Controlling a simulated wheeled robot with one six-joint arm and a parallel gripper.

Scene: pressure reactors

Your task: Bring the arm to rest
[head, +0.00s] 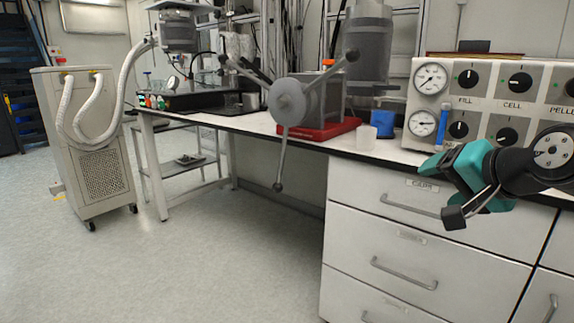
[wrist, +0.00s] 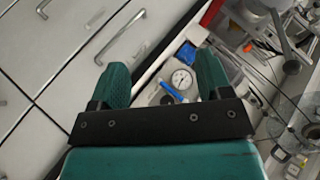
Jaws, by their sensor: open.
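My gripper (head: 452,186) is at the right of the head view, in front of the drawer cabinet and the bench's front edge. In the wrist view its two teal fingers (wrist: 163,76) are spread apart with nothing held between them. Beyond the gap the wrist view shows a round gauge and a blue object, both apart from the fingers. My black wrist link shows at the right edge of the head view.
A control panel (head: 480,85) with gauges and knobs stands behind my gripper. A reactor with a spoked handwheel (head: 287,100) sits on a red base, beside a white cup (head: 366,138) and a blue container (head: 382,123). White drawers (head: 420,245) are below.

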